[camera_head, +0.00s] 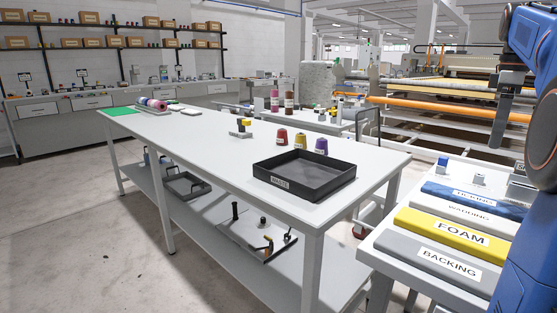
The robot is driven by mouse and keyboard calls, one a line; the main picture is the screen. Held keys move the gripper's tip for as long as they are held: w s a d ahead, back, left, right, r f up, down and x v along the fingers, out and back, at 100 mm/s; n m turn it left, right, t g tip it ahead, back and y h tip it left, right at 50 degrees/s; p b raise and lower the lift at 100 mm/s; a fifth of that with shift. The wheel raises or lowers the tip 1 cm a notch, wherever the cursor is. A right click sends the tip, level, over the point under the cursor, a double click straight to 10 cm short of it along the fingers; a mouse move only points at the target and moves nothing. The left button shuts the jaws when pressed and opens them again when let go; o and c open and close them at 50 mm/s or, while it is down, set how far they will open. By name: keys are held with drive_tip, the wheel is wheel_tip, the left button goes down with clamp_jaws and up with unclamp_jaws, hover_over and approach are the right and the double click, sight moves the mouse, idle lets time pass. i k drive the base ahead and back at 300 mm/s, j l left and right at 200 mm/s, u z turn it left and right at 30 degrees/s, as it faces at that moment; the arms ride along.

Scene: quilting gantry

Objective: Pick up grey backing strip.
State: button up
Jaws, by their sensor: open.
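The grey backing strip (402,246) lies flat at the near edge of a white side table at the lower right. It is a long grey block with a white label reading BACKING. Its right end comes close to my blue arm, which fills the right edge of the picture.
Behind the strip lie a yellow FOAM strip (410,222), a white WADDING strip (430,206) and a blue strip (440,190). A black tray (300,187) and thread cones stand on the long white table (225,155). Grey floor is open at left.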

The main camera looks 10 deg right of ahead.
sight(480, 281)
drive_tip(key=k, duration=0.95)
